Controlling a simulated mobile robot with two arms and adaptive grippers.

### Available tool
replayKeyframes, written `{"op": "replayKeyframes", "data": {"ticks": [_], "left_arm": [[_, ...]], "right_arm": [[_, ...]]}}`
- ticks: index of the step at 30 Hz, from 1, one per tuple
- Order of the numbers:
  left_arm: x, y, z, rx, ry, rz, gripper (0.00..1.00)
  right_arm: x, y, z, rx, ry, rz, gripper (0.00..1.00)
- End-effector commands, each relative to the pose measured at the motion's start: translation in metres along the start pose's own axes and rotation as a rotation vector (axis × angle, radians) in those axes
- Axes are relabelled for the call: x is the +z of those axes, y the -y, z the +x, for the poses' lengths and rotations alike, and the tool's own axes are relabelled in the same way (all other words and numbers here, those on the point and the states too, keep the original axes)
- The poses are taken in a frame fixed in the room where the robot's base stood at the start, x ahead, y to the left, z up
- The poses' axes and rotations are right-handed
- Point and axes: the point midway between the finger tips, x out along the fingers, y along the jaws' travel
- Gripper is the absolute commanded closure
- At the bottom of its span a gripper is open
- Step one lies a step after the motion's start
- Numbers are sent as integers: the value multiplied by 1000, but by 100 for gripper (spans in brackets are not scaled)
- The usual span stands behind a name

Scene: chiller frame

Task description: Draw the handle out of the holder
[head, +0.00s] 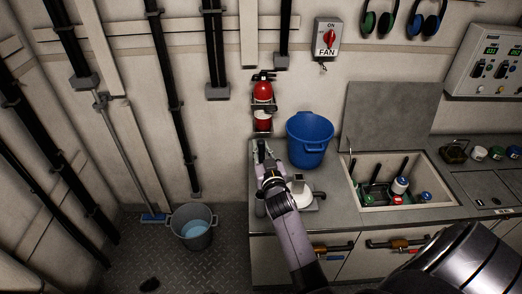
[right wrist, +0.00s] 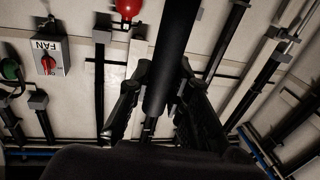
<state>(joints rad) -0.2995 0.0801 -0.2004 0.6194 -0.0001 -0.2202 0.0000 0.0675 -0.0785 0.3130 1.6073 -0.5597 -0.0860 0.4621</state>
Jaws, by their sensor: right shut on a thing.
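My right gripper (head: 263,152) is over the left end of the counter, below the red fire extinguisher. In the right wrist view its two dark fingers (right wrist: 155,100) are shut on a thick black handle (right wrist: 176,45), which runs up between them out of the top of the picture. In the head view the handle is mostly hidden by the gripper and arm. I cannot clearly make out the holder, nor tell whether the handle is still seated in it. My left gripper is not in view.
A blue bucket (head: 310,138) stands on the counter (head: 330,215) just right of the gripper. The fire extinguisher (head: 263,95) hangs behind. An open chiller well (head: 392,208) with bottles is further right. A grey bucket (head: 194,228) and mop (head: 125,150) are at left.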

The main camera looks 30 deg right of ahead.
Motion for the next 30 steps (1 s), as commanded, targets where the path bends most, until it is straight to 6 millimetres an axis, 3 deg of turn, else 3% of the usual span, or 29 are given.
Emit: {"op": "replayKeyframes", "data": {"ticks": [1, 21, 30], "left_arm": [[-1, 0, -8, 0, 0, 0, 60], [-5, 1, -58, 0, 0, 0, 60], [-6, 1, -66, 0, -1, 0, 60]], "right_arm": [[-10, 0, 0, 0, -3, 1, 100], [-64, 0, 0, 0, -4, 0, 100], [-73, 0, 0, 0, -3, 1, 100]]}}
